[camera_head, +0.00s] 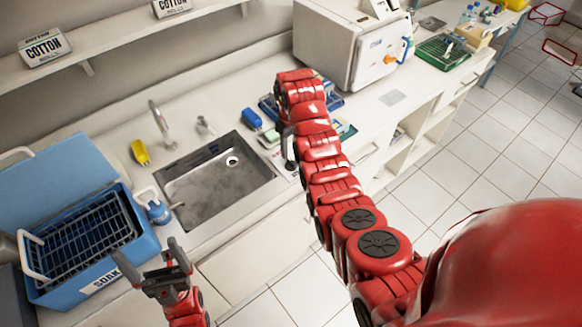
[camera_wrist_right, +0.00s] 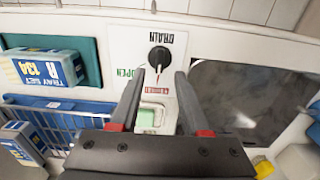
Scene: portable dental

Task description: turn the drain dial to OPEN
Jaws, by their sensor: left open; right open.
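The drain dial (camera_wrist_right: 159,57) is a round black knob on a white panel (camera_wrist_right: 172,45) in the right wrist view, with DRAIN printed upside down beside it. Green OPEN lettering is to its left and red lettering is below it. A small pale mark on the knob seems to face the red lettering. My right gripper (camera_wrist_right: 159,75) is open, its fingers apart on either side below the knob, with no clear contact. In the head view the right gripper (camera_head: 289,148) hangs beside the sink, and the arm hides the dial. My left gripper (camera_head: 152,262) is open and empty at the lower left.
The sink (camera_head: 215,178) has a faucet (camera_head: 162,125) behind it. A blue soak tub (camera_head: 150,245) with a rack stands left. A white machine (camera_head: 345,50) stands at the back right. In the wrist view, a blue labelled box (camera_wrist_right: 48,70) and wire rack lie left of the panel.

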